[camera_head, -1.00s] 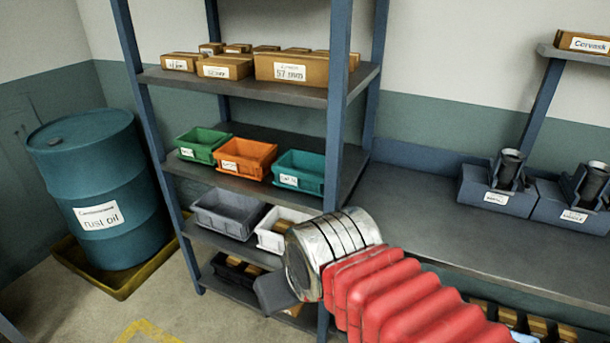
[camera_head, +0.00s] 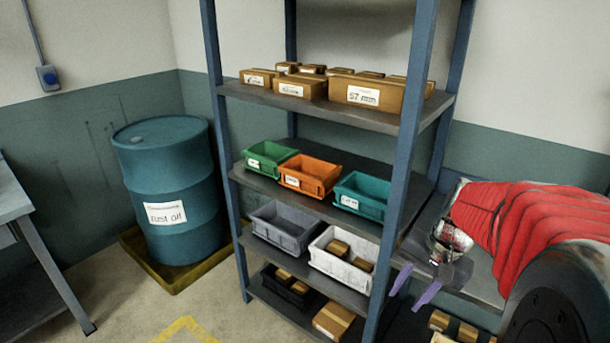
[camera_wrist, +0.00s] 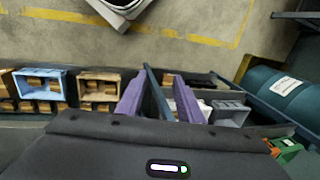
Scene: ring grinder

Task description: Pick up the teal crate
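The teal crate (camera_head: 372,206) is an open bin with a white label. It sits on the middle shelf of a blue-framed rack, at the right end of a row, beside the orange crate (camera_head: 306,183). A front rack post stands close to its right side. My gripper (camera_head: 413,287) is to the right of that post, lower than the crate and apart from it. Its two purple fingers are spread with nothing between them, as the wrist view (camera_wrist: 158,95) also shows. I cannot make out the teal crate in the wrist view.
A green crate (camera_head: 266,162) stands left of the orange one. Grey (camera_head: 280,236) and white (camera_head: 335,275) bins fill the shelf below; cardboard boxes (camera_head: 365,98) stand above. A blue drum (camera_head: 165,215) stands left; floor in front is partly clear.

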